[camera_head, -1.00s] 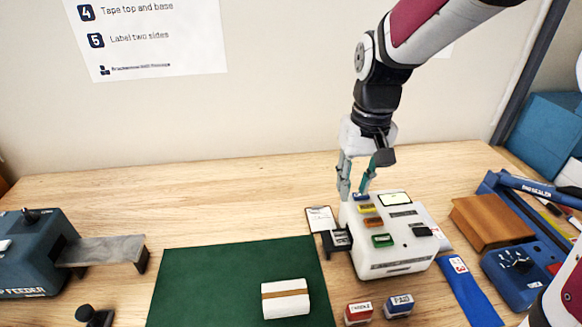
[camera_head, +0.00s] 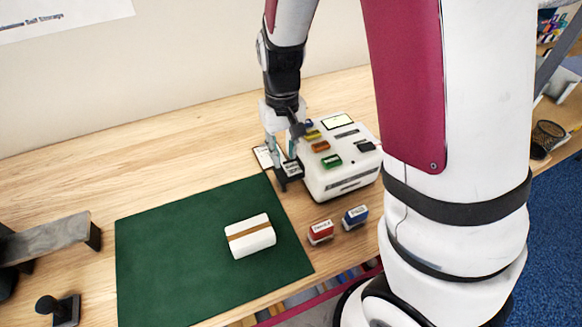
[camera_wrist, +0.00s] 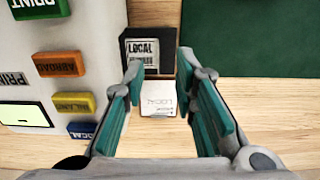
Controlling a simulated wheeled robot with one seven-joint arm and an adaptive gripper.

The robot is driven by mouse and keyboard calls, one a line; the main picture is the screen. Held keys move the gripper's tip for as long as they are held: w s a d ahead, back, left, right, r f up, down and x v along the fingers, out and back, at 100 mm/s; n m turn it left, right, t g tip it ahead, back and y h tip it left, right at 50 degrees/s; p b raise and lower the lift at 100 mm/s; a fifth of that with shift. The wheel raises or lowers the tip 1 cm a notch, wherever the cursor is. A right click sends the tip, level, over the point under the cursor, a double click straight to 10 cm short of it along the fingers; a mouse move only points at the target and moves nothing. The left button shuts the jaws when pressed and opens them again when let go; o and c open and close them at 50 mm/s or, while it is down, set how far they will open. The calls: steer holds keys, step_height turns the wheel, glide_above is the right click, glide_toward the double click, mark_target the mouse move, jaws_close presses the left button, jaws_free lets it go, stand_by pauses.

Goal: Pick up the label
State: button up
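A small printed label (camera_wrist: 141,51), marked LOCAL, lies on the black outlet (camera_wrist: 160,62) at the printer's side. It also shows in the head view (camera_head: 291,168). A white card (camera_wrist: 158,100), also reading LOCAL, lies on the table beside the outlet, between my fingers in the wrist view. My gripper (camera_wrist: 160,66) is open and empty, pointing down, its fingertips close to the outlet. In the head view my gripper (camera_head: 282,156) is just behind the label, at the printer's left. The exact gap between fingertips and label cannot be told.
The white printer (camera_head: 345,180) with coloured buttons stands close to my gripper. A green mat (camera_head: 165,255) bears a white carton (camera_head: 250,237) with a brown band. A red stamp (camera_head: 320,232) and a blue stamp (camera_head: 355,216) stand in front of the printer. The table behind the mat is clear.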

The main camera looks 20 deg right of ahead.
mark_target(285, 173)
step_height(285, 173, down, 4)
steer(key=shift+d+f, duration=0.1)
steer(key=shift+f, duration=0.15)
jaws_close()
